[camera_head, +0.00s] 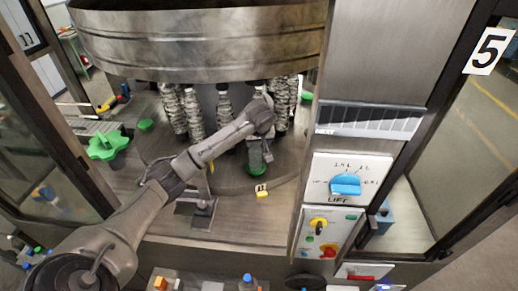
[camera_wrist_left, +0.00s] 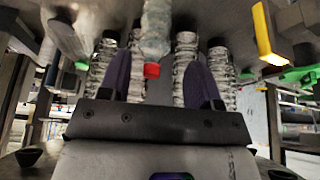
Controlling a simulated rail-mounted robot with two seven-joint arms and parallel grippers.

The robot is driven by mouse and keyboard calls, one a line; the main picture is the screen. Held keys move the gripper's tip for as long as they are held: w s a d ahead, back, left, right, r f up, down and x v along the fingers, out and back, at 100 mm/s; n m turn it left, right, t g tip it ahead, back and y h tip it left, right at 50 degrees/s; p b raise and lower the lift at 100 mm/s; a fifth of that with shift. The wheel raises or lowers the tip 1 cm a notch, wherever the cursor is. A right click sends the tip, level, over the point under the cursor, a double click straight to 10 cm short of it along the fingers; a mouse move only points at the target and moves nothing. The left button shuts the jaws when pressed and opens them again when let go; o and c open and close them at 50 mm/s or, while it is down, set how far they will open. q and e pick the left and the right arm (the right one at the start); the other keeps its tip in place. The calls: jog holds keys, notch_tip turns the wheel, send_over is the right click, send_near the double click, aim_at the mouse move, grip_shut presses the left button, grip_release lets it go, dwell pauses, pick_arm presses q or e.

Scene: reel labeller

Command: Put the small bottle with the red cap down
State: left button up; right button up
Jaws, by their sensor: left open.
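The small bottle (camera_wrist_left: 155,30) shows in the left wrist view as a pale, cloudy body at the top middle, with its red cap (camera_wrist_left: 152,71) pointing down in that picture. My left gripper (camera_wrist_left: 158,58) is open. Its two dark fingers stand apart on either side of the red cap, with visible gaps. In the head view my left arm reaches in from the lower left, and its gripper (camera_head: 261,155) is low over the round plate under the drum. I cannot make out the bottle there. My right gripper is not in view.
Several silver-wrapped columns (camera_head: 194,115) stand close behind my left gripper, below a wide metal drum (camera_head: 200,42). A yellow block (camera_head: 262,191) is in front on the metal deck. A green knob (camera_head: 108,145) is at the left. A control panel (camera_head: 345,185) stands at the right.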

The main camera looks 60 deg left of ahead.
pick_arm(q)
jog(key=s+d+f+m+h, duration=0.1)
jog(key=s+d+f+m, duration=0.45)
jog(key=d+f, duration=0.5)
jog(key=s+d+f+m+h, duration=0.1)
jog(key=s+d+f+m, duration=0.45)
jog(key=d, duration=0.75)
jog(key=s+d+f+m+h, duration=0.1)
jog(key=s+d+f, duration=0.1)
jog(key=s+d, duration=0.4)
jog(key=s+d+f+m+t+h, duration=0.1)
jog(key=s+d, duration=0.5)
jog(key=s, duration=0.8)
jog(key=shift+s+d+f+m+b, duration=0.3)
jog(key=shift+f+m, duration=0.2)
jog(key=shift+m, duration=0.2)
